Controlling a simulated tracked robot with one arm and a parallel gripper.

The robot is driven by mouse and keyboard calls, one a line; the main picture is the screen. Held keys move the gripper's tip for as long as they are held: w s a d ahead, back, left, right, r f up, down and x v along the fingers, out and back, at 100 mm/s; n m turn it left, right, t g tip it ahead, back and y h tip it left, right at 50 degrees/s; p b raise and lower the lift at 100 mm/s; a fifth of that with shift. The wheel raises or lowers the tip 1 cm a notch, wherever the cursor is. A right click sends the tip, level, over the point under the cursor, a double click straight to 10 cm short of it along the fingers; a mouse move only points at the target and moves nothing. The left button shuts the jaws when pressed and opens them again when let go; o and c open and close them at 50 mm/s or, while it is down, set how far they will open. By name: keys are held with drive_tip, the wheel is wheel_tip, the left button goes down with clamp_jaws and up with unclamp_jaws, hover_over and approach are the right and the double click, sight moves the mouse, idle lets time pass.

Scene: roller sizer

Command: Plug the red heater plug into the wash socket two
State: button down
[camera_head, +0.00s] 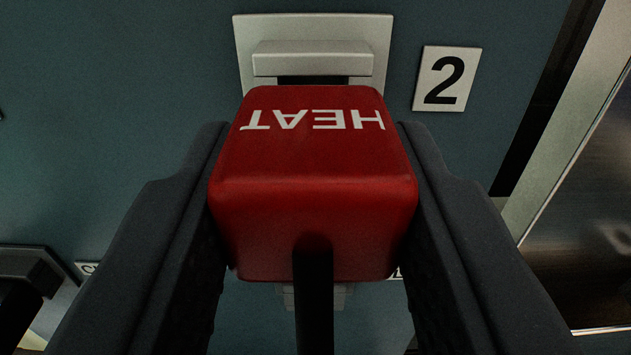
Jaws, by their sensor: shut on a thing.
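The red heater plug (313,190) is a rounded red block with white HEAT lettering that reads upside down. My gripper (314,175) is shut on it, one dark finger on each side. A dark cable (313,305) runs from the plug's near face toward me. Beyond the plug is a pale socket (314,55) on the blue-grey panel, with a hood and a dark opening under it. A white label with a black 2 (447,79) is to its right. The plug covers the socket's lower part, so I cannot tell whether they touch.
A pale metal frame edge (570,125) with a dark glossy surface runs along the right. A dark fitting (30,280) with a partly hidden white label is at the lower left. The blue-grey panel (120,90) is bare at upper left.

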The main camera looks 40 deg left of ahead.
drive_tip(key=shift+p+x, duration=0.3)
drive_tip(key=shift+x, duration=0.55)
drive_tip(key=c, duration=0.9)
unclamp_jaws()
drive_tip(key=b+v, duration=0.2)
drive_tip(key=v, duration=1.1)
drive_tip(key=shift+s+d+b, duration=0.25)
drive_tip(key=shift+s+b, duration=0.05)
